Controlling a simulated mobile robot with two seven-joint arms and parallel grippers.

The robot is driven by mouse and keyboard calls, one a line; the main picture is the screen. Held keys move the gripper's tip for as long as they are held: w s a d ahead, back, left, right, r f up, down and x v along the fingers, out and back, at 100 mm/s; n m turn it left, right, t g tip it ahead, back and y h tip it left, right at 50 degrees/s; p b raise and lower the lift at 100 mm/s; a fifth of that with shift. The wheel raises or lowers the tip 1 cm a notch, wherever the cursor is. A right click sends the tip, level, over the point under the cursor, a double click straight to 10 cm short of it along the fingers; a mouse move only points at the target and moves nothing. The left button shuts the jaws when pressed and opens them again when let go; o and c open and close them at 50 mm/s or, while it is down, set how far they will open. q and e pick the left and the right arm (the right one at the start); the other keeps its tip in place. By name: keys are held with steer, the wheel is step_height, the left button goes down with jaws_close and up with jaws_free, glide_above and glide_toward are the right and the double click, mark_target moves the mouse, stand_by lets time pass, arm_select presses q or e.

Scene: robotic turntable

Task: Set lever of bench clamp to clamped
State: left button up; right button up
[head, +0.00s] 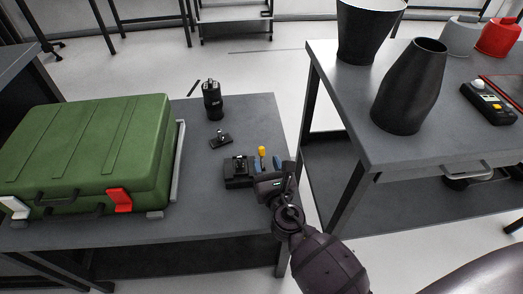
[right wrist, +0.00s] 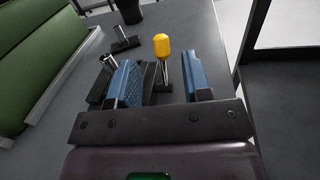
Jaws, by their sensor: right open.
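The bench clamp (head: 238,172) is a small black block with a silver fitting, near the right edge of the left grey table. Its lever has a yellow knob (head: 262,151) and stands roughly upright. In the right wrist view the yellow knob (right wrist: 162,45) sits on a thin metal shaft. My right gripper (head: 265,165) is open, with blue finger pads. In the right wrist view the lever shows between the two fingers (right wrist: 164,82); I cannot tell whether either touches it. The left finger hides part of the clamp's black body (right wrist: 98,88). My left gripper is not in view.
A small black plate with a silver post (head: 221,141) and a black cylindrical device (head: 212,100) stand behind the clamp. A green case (head: 95,150) fills the table's left. A second table (head: 350,140) with black vessels stands to the right, across a gap.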

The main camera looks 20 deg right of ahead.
mark_target(262, 150)
steer(key=shift+w+d, duration=0.2)
steer(key=shift+w, duration=1.15)
steer(key=shift+w+d, duration=0.15)
steer(key=shift+w, duration=1.15)
jaws_close()
steer(key=shift+w+r+p, duration=0.2)
steer(key=shift+r+p, duration=0.3)
steer(key=shift+p, duration=0.35)
steer(key=shift+g+p, duration=0.3)
steer(key=shift+p, duration=0.15)
steer(key=shift+w+f+p, duration=0.1)
steer(key=shift+f+p, duration=0.1)
steer(key=shift+p, duration=0.3)
arm_select(q)
steer(key=shift+s+a+r+n, duration=0.2)
steer(key=shift+s+r+n, duration=0.3)
steer(key=shift+r, duration=0.3)
arm_select(e)
steer(key=shift+f+g, duration=0.3)
steer(key=shift+f, duration=0.1)
